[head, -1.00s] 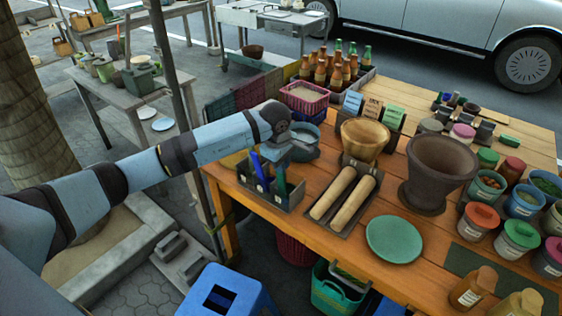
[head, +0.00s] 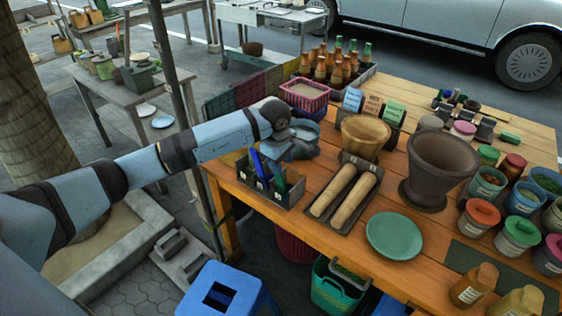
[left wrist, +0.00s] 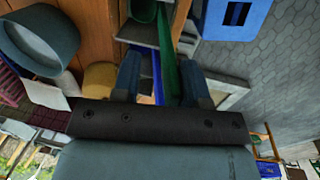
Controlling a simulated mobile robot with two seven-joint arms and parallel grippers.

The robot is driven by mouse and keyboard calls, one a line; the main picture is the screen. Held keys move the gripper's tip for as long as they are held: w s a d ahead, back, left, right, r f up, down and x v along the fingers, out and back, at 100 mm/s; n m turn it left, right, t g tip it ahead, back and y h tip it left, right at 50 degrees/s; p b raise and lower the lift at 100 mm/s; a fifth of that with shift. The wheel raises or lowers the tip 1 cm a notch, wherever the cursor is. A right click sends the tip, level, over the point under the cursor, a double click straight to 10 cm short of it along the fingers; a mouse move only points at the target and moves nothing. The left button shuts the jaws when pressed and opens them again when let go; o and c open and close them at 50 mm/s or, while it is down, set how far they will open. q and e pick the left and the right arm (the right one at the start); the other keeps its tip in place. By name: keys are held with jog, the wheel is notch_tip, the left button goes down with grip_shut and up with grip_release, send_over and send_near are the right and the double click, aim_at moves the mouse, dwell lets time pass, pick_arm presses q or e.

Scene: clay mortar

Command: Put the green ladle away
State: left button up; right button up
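The green ladle (head: 280,180) stands in a grey utensil box (head: 284,200) at the table's left front corner. A blue utensil (head: 257,165) stands beside it in the box. My left gripper (head: 296,150) is just above and behind the box. In the left wrist view my left gripper (left wrist: 160,82) has its two dark fingers apart. The green ladle's handle (left wrist: 168,48) runs up between them, with the blue utensil (left wrist: 157,75) next to it. I cannot tell whether the fingers touch the handles. The ladle's bowl is not clearly visible. My right gripper is out of view.
A grey-blue bowl (head: 305,130) is close beside my left gripper. A tray of two rolling pins (head: 345,190), a wooden bowl (head: 365,136), a brown mortar (head: 438,165) and a green plate (head: 394,236) stand to the right. A blue stool (head: 225,290) stands in front.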

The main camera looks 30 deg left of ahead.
pick_arm(q)
notch_tip(320, 180, up, 14)
jog(key=s+b, duration=0.1)
jog(key=s, duration=0.1)
jog(key=s+d+f+n+h+p, duration=0.25)
jog(key=s+d+n+h, duration=0.35)
jog(key=d+h, duration=0.45)
jog(key=s+d+f+n+h+p, duration=0.1)
jog(key=s+d+n+h+p, duration=0.2)
jog(key=s+d+n+h, duration=0.7)
jog(key=s+a+f+m+t+y+p, duration=0.1)
jog(key=s+a+f+m+t+y, duration=0.1)
jog(key=m, duration=0.9)
jog(key=s+a+f+m+t+y+p, duration=0.2)
jog(key=s+f+m+y, duration=0.4)
jog(key=f+m+y, duration=0.3)
jog(key=s+a+f+m+t+y+p, duration=0.2)
jog(key=s+f+m+t+y, duration=0.3)
jog(key=f+m, duration=0.4)
jog(key=a+m+y, duration=0.1)
jog(key=m, duration=0.5)
jog(key=shift+a, duration=0.15)
